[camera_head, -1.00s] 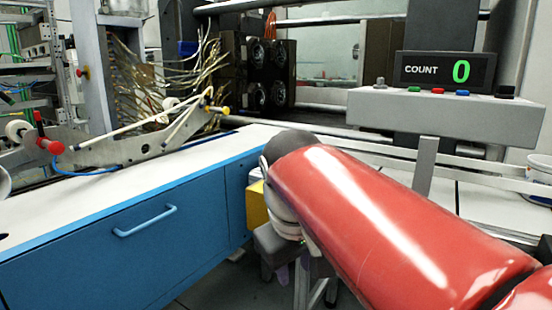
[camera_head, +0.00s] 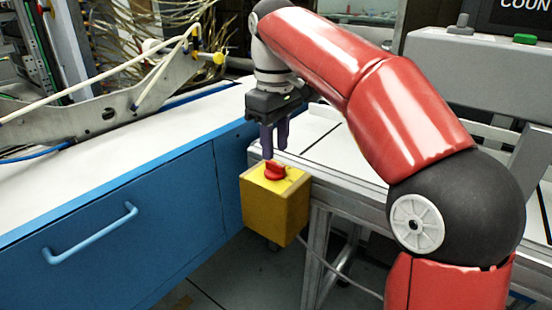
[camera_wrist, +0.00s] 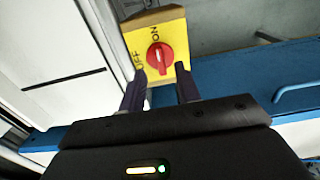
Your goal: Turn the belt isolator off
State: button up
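The belt isolator is a yellow box (camera_head: 275,212) with a red rotary knob (camera_head: 274,170) on its top face, fixed at the corner of the conveyor frame. In the wrist view the yellow face (camera_wrist: 182,70) carries the words ON at its far edge and OFF at the left. The red knob (camera_wrist: 159,58) has its grip bar lying roughly up and down the picture, in line with ON. My gripper (camera_head: 275,152) points down just above the knob. In the wrist view its dark fingers (camera_wrist: 160,84) are apart with nothing between them, on the near side of the knob.
A blue cabinet (camera_head: 110,235) with a handle stands left of the box. The conveyor frame (camera_head: 350,200) runs right behind it. A grey panel (camera_head: 475,65) with buttons is at upper right. A cable hangs below the box.

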aim_at(275, 163)
jog(key=shift+f+b, duration=0.3)
jog(key=shift+f, duration=1.45)
jog(key=shift+c, duration=0.2)
grip_shut()
